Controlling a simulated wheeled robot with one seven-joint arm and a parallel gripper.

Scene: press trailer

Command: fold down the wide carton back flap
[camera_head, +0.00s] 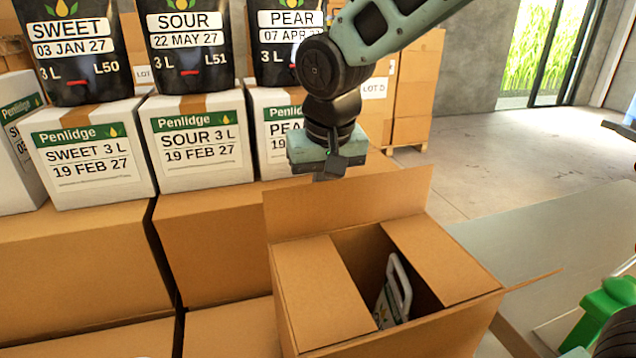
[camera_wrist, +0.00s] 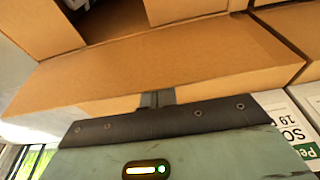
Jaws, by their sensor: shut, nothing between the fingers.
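The wide carton (camera_head: 388,338) stands open at the lower middle of the head view. Its back flap (camera_head: 350,208) stands up along the far edge; it also shows as a broad brown panel in the wrist view (camera_wrist: 170,60). The left side flap (camera_head: 322,288) and right side flap (camera_head: 440,262) lie folded inward, with a gap between them. A white-handled container (camera_head: 394,294) shows in the gap. My gripper (camera_head: 331,174) is shut and empty, just above and behind the back flap. Its fingertips show in the wrist view (camera_wrist: 157,98) close to the flap; contact is unclear.
White Penlidge boxes (camera_head: 92,158) with black pouches (camera_head: 185,45) on top stand left and behind, on large brown cartons (camera_head: 75,260). A flap (camera_head: 535,279) sticks out at the carton's front right. A grey surface (camera_head: 560,235) and a green object (camera_head: 603,305) lie right.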

